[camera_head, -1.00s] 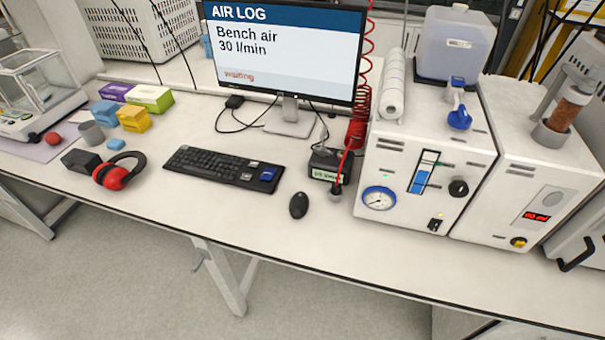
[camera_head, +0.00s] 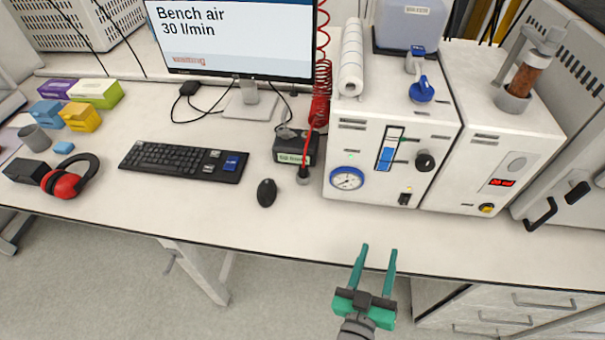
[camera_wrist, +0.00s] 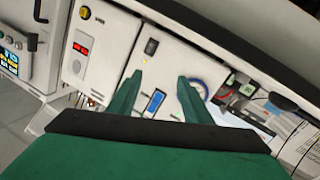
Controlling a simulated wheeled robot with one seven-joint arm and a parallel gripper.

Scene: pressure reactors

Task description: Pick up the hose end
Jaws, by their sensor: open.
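A red coiled hose (camera_head: 322,55) hangs at the right of the monitor in the head view. Its lower end runs straight down to a small grey end piece (camera_head: 303,176) that stands on the bench, in front of a dark box with a green label (camera_head: 294,149). My green gripper (camera_head: 379,250) is open and empty near the bench's front edge, to the right of and nearer than the hose end. In the wrist view, both fingers (camera_wrist: 158,88) are apart with nothing between them. The dark box (camera_wrist: 240,88) shows there right of the fingers; the hose end is too small to tell.
A white unit with a blue-rimmed gauge (camera_head: 347,178) stands just right of the hose end. A black mouse (camera_head: 267,192) and a keyboard (camera_head: 184,160) lie to its left, with the monitor (camera_head: 235,35) behind. The bench front (camera_head: 300,225) is clear.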

